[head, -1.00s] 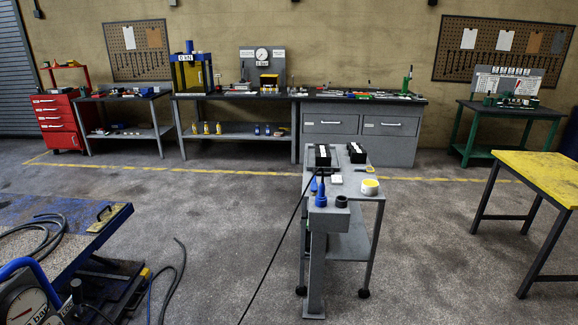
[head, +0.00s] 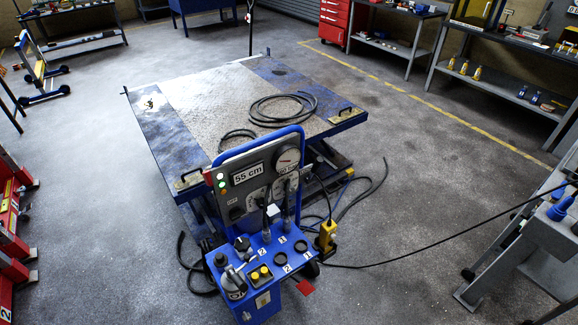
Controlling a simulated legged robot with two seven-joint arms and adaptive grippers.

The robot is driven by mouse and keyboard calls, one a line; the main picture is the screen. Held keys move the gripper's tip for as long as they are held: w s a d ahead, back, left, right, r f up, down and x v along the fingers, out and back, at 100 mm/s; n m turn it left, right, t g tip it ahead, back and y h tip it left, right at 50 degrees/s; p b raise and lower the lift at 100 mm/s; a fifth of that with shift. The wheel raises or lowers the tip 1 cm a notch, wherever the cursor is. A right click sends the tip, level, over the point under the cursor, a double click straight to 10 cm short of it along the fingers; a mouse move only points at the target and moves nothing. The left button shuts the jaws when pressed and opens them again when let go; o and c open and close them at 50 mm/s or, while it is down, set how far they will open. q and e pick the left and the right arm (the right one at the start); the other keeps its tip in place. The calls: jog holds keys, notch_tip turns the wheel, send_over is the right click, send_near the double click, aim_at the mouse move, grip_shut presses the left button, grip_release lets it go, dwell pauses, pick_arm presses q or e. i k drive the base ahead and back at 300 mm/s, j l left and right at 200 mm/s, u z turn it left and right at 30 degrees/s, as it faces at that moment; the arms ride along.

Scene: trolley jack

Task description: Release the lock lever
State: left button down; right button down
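A blue control console (head: 258,292) stands in the middle of the head view. Its grey panel (head: 238,197) shows "55 cm", round dials, and a green lit lamp. Two dark upright levers rise from the console top, one on the left (head: 266,220) and one on the right (head: 286,208). A dark and silver knob or handle (head: 233,280) sits at the front left corner. I cannot tell which of these is the lock lever. Behind the console is a blue lift platform (head: 222,100) with a grey top. Neither of my grippers is in view.
Black hoses (head: 283,106) lie on the platform and the floor. A yellow box (head: 326,236) on a cable is right of the console. A grey trolley (head: 540,240) stands at the right edge, red equipment (head: 12,225) at the left edge. The floor in front is mostly clear.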

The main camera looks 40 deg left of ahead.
aim_at(316, 165)
jog(key=u, duration=0.95)
jog(key=j+z, duration=0.85)
